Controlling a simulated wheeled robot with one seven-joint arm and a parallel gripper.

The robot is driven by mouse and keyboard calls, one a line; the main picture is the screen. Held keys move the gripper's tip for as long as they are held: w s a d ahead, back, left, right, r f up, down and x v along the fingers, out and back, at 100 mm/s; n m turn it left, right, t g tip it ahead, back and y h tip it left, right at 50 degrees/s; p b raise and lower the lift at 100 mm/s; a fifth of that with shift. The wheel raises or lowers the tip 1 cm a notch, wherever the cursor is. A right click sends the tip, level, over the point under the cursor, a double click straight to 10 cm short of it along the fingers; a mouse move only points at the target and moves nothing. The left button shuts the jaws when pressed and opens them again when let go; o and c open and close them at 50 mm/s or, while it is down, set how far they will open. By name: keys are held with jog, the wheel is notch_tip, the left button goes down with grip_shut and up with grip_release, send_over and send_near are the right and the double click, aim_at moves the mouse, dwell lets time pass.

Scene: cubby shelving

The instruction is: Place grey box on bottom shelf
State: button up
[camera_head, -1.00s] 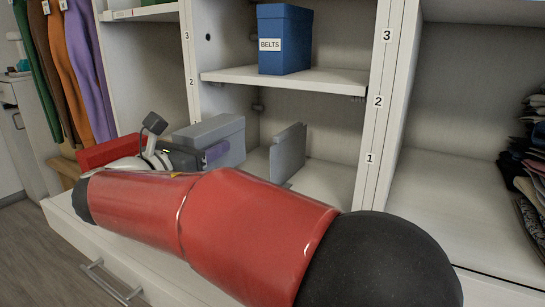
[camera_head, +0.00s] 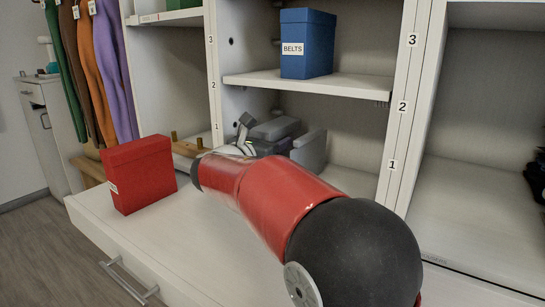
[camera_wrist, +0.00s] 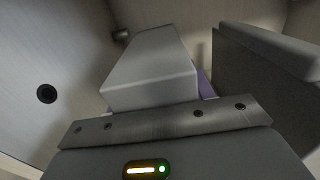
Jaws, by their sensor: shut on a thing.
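The grey box (camera_head: 275,128) is inside the bottom compartment of the middle cubby, toward its left side. My gripper (camera_head: 262,141) is shut on it, its fingers mostly hidden by the wrist and my red arm. In the wrist view the grey box (camera_wrist: 150,72) is just beyond the gripper's front plate. A small purple piece shows at its right edge. The bottom shelf (camera_head: 350,182) is bare at the front right. I cannot tell whether the box touches the shelf floor.
A grey upright panel or box (camera_head: 310,150) stands just right of the held box; it also shows in the wrist view (camera_wrist: 265,75). A red box (camera_head: 138,172) stands on the ledge at left. A blue BELTS box (camera_head: 308,45) is on the shelf above.

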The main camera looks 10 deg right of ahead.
jog(key=shift+w+d+f+b, duration=0.15)
jog(key=shift+f+b, duration=0.2)
jog(key=shift+f, duration=1.45)
jog(key=shift+f, duration=0.1)
jog(key=o, duration=1.2)
jog(key=v, duration=1.2)
